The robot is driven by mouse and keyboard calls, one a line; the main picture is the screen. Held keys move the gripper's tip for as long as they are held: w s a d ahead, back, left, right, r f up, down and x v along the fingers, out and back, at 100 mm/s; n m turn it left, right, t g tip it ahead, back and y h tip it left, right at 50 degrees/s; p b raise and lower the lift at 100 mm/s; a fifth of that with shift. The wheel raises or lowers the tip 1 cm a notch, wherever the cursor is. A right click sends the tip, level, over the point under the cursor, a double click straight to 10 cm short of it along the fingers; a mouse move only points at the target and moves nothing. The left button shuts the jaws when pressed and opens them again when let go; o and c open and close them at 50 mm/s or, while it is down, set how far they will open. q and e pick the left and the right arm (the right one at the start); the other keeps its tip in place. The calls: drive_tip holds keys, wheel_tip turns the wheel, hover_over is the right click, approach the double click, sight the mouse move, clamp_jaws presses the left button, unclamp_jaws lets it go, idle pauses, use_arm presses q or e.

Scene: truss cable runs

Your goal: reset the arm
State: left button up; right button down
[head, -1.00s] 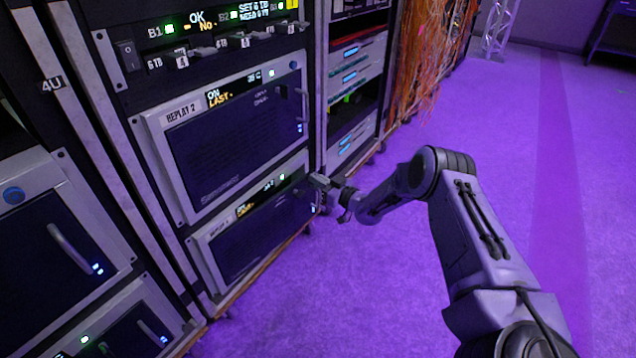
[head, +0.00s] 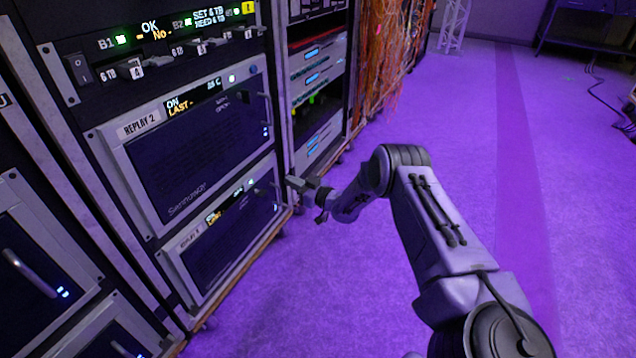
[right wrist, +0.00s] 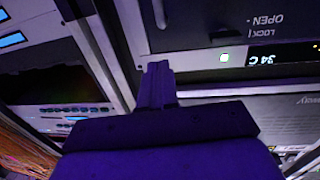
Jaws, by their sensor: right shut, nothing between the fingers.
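My right arm comes in from the lower right of the head view and bends toward the rack. Its gripper (head: 297,184) is beside the right edge of the lower rack unit (head: 228,226). In the right wrist view the gripper's fingers (right wrist: 157,82) are together with nothing between them, in front of a rack face. I cannot tell from these views whether the fingertips touch the rack. My left gripper is not in view.
The REPLAY 2 unit (head: 195,150) sits above the lower unit, under a panel with switches (head: 135,69). Another rack with orange cables (head: 385,50) stands farther back. The purple floor (head: 450,130) to the right is clear. A dark table (head: 590,27) stands at the far right.

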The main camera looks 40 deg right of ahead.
drive_tip(key=d+p+v, duration=0.1)
drive_tip(key=p+v, duration=0.2)
drive_tip(key=v, duration=0.7)
drive_tip(key=shift+w, duration=0.2)
